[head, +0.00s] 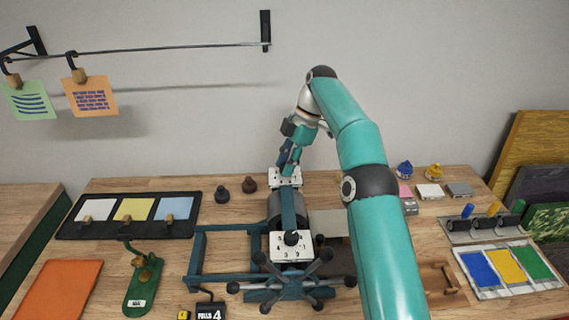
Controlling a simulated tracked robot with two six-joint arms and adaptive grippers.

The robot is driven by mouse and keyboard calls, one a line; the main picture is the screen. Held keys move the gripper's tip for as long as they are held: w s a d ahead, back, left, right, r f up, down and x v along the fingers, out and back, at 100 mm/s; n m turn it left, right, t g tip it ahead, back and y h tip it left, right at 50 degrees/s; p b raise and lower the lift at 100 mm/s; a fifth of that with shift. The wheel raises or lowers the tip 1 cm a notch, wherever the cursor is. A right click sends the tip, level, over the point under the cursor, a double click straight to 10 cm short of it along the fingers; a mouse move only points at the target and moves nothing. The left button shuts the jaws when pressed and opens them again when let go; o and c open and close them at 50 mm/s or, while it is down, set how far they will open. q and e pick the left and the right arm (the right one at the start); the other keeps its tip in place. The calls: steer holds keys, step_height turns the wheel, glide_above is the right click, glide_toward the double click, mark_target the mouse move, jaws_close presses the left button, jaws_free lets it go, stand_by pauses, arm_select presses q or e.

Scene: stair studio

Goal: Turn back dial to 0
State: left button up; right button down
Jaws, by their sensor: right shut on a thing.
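A teal printing press (228,280) with a dark roller stands in the middle of the wooden table. The back dial (276,180), a small white plate at the far end of the press, is partly covered by my gripper. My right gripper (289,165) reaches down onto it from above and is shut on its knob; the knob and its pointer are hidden. The front dial (278,247) is a white numbered plate with a dark knob, nearer to me. My left gripper is not in view.
A star wheel (290,285) with several dark knobs is on the press's near side. A sign reading "PULLS 4" (210,311) stands left of it.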

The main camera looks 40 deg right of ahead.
steer(key=shift+w+d+r, duration=0.1)
steer(key=shift+r, duration=0.05)
stand_by(0.4)
steer(key=c, duration=0.9)
jaws_free()
steer(key=shift+o, duration=0.2)
